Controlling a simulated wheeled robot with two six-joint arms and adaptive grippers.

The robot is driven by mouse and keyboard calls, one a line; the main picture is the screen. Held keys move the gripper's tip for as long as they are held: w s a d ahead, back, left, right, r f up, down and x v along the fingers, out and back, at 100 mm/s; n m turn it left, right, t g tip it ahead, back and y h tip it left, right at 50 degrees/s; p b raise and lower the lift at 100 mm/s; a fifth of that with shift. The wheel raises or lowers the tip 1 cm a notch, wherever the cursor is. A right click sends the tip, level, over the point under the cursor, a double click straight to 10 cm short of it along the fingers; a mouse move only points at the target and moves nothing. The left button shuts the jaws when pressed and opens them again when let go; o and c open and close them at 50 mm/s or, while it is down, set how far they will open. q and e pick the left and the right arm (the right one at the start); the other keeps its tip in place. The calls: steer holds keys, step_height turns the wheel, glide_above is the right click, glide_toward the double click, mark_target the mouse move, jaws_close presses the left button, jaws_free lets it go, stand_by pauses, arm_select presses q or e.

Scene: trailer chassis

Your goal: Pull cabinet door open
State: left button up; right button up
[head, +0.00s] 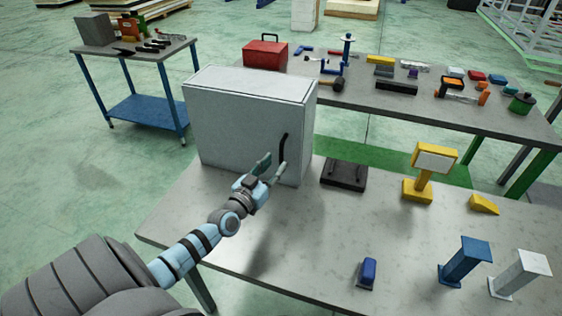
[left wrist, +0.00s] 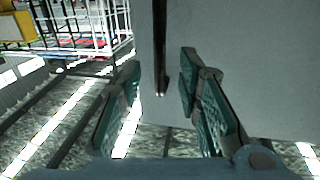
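The light grey cabinet (head: 235,125) stands on the near table, and its door looks closed. A black curved handle (head: 284,146) is on the right part of the door. My left gripper (head: 271,167) is in front of the door, close to the handle's lower end. Its fingers are open. In the left wrist view the dark handle (left wrist: 159,50) shows between the two spread fingers of the left gripper (left wrist: 161,78), with gaps on both sides. The grey door face (left wrist: 250,60) fills the right of that view. My right gripper is not in view.
On the near table (head: 310,230), right of the cabinet, are a black case (head: 344,174), a yellow stand (head: 427,170), a yellow wedge (head: 484,204), and blue (head: 465,260) and white (head: 520,273) posts. A small blue block (head: 368,272) lies in front. The tabletop before the door is mostly clear.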

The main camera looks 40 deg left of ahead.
mark_target(282, 157)
arm_select(q)
steer(key=w, duration=0.1)
steer(key=w+b, duration=0.1)
steer(key=w, duration=0.1)
steer(key=w+b, duration=0.1)
steer(key=w, duration=0.1)
steer(key=shift+a+f, duration=0.25)
steer(key=shift+a, duration=0.15)
steer(key=shift+r, duration=0.15)
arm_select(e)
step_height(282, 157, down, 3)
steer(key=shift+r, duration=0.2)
arm_select(q)
steer(key=shift+c, duration=0.3)
jaws_close()
